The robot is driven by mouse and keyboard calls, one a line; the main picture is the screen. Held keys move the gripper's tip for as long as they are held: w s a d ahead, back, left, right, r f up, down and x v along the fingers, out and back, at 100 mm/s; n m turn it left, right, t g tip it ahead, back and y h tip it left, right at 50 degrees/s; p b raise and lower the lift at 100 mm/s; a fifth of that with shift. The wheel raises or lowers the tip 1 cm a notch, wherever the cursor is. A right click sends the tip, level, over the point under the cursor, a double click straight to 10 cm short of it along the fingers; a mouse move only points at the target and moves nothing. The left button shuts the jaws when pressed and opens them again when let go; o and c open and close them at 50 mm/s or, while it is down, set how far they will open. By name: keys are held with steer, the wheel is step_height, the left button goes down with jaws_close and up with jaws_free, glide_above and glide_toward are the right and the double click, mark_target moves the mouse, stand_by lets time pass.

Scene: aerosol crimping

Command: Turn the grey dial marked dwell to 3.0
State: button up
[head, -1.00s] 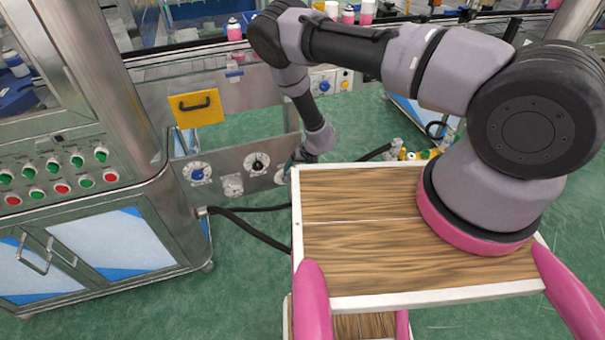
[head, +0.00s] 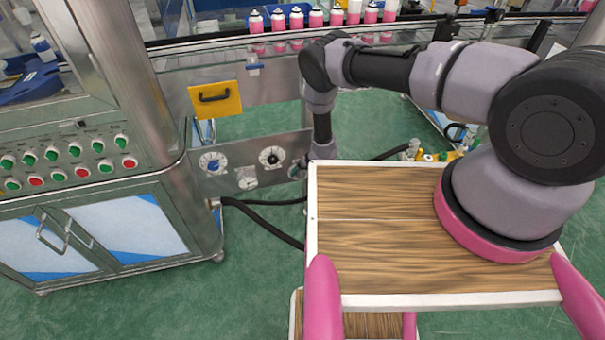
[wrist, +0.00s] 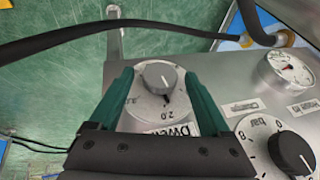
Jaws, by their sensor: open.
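The grey dwell dial (wrist: 158,77) sits on a round white scale on the metal panel, in the middle of the wrist view. A "2.0" mark and part of the word "Dwell" show below it. In the head view my gripper (head: 300,165) is at the panel's right end and largely hides this dial.
A black knob with a bar scale (wrist: 292,152) and a pressure gauge (wrist: 286,70) are close by on the right in the wrist view. A black hose (wrist: 60,45) crosses above the dial. The head view shows a blue dial (head: 213,162) and a wooden-topped table (head: 380,190).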

jaws_close()
steer(key=shift+d+y, duration=0.1)
steer(key=shift+y, duration=0.2)
steer(key=y, duration=0.1)
steer(key=m+y, duration=0.1)
steer(key=y, duration=0.1)
steer(key=shift+w+d+f+g, duration=0.15)
steer(key=shift+d+g, duration=0.2)
steer(key=shift+g, duration=0.05)
steer(key=y, duration=0.2)
steer(key=m+y, duration=0.1)
steer(key=y, duration=0.1)
steer(key=shift+w+d+f+g+y, duration=0.1)
steer(key=shift+f+g+y, duration=0.1)
steer(key=shift+g+y, duration=0.15)
jaws_free()
